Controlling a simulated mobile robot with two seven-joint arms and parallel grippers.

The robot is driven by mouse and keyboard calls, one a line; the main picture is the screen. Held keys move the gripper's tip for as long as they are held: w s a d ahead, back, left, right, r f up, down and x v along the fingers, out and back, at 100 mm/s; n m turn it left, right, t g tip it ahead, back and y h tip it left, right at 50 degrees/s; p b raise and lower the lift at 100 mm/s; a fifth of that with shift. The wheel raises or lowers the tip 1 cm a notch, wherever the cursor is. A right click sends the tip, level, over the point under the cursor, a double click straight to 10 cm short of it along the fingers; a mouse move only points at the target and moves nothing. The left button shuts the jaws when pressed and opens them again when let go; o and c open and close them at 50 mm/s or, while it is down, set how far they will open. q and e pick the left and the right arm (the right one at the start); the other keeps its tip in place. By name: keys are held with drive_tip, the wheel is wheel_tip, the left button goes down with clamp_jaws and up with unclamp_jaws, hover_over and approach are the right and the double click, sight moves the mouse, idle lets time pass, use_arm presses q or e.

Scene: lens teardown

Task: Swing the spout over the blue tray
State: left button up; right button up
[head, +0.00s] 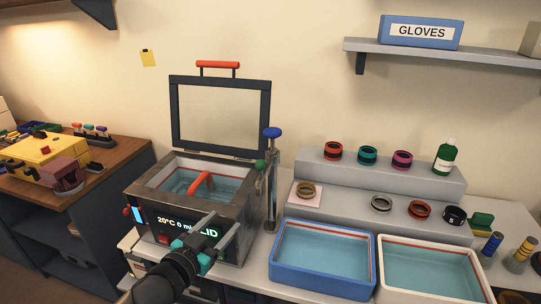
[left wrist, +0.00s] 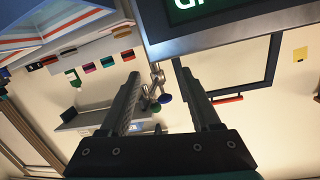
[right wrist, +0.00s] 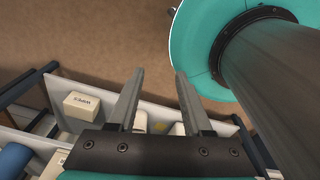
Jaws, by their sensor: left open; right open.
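The tap (head: 271,185) is an upright metal post between the bath and the blue tray, with a blue knob on top and a green knob at its left. Its spout is too small to tell apart clearly. In the left wrist view the tap (left wrist: 156,80) shows beyond the fingers. The blue tray (head: 325,290) holds clear liquid, right of the post. My left gripper (head: 227,222) is open and empty in front of the bath's display, apart from the tap. My right gripper (right wrist: 160,75) is open and empty over the floor, outside the head view.
The metal bath (head: 180,250) has its framed lid (head: 174,115) raised and a red handle inside. A white tray (head: 432,242) adjoins the blue tray. Lens rings and a green bottle (head: 446,158) stand on the grey step (head: 310,160) behind. A side bench (head: 110,150) is at left.

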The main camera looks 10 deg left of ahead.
use_arm(q)
drive_tip(key=m+t+h+p, duration=0.1)
drive_tip(key=t+h, duration=0.1)
approach(267, 170)
drive_tip(key=s+a+r, duration=0.1)
drive_tip(key=s+r, duration=0.3)
drive_tip(key=s, duration=0.1)
drive_tip(key=shift+f+x, duration=0.2)
drive_tip(key=shift+x, duration=3.5)
drive_tip(key=shift+f+x, duration=0.2)
drive_tip(key=shift+x, duration=3.55)
drive_tip(key=shift+c, duration=0.4)
drive_tip(key=shift+a, duration=0.1)
clamp_jaws()
